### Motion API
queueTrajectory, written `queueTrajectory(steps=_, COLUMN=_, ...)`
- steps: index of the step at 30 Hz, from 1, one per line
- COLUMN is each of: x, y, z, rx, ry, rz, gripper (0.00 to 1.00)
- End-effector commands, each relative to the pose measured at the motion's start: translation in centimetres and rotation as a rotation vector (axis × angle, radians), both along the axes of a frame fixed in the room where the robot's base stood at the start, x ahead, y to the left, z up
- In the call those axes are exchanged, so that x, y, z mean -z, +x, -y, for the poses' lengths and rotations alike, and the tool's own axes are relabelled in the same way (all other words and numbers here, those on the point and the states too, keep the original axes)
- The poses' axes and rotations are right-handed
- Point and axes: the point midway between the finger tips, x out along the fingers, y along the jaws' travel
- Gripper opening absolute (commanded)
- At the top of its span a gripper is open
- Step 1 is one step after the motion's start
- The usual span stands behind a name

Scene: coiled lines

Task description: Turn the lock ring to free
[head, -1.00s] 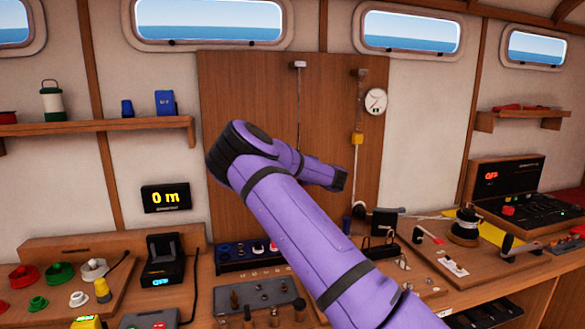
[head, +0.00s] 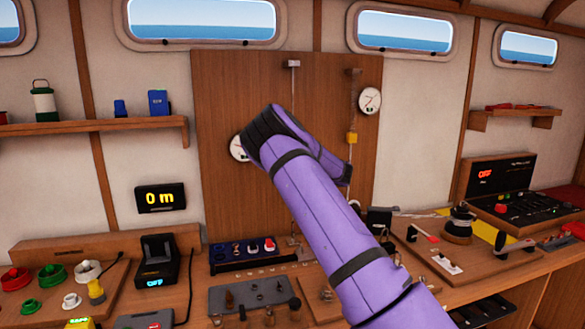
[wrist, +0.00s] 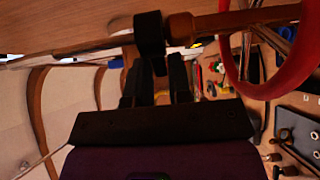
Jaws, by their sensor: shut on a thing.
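In the wrist view, my gripper (wrist: 157,75) has its two dark fingers on either side of a short black tab. The tab hangs from a black ring (wrist: 149,35), which I take to be the lock ring, around a brown wooden-looking rod (wrist: 240,17). My gripper is shut on this tab. The view is dark, so the ring's markings and exact turn cannot be read. In the head view my purple arm hides the gripper and the ring.
A red hoop (wrist: 268,88) hangs close on the right in the wrist view. In the head view, a round gauge (head: 237,148) sits on the wooden panel (head: 225,90), partly behind my arm. The bench holds a grey tray (head: 225,298) and a cable reel (head: 458,224).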

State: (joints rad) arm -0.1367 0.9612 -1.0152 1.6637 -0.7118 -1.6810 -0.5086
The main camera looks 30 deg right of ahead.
Motion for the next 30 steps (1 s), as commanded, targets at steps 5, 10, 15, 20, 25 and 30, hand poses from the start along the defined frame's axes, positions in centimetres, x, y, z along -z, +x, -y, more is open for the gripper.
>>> queueTrajectory(steps=5, x=-0.1, y=0.1, z=0.0, rx=0.0, ry=-0.001, rz=0.003, gripper=0.37)
queueTrajectory(steps=10, x=-0.1, y=0.0, z=0.0, rx=0.001, ry=0.0, rz=0.001, gripper=0.38)
queueTrajectory(steps=15, x=-0.1, y=-0.2, z=0.2, rx=0.002, ry=0.0, rz=0.001, gripper=0.38)
queueTrajectory(steps=20, x=-0.1, y=-1.7, z=1.1, rx=0.004, ry=0.002, rz=0.001, gripper=0.38)
queueTrajectory(steps=25, x=-0.1, y=-4.5, z=2.8, rx=0.005, ry=0.002, rz=0.001, gripper=0.38)
queueTrajectory(steps=30, x=-0.1, y=-7.1, z=4.2, rx=0.004, ry=0.001, rz=0.002, gripper=0.38)
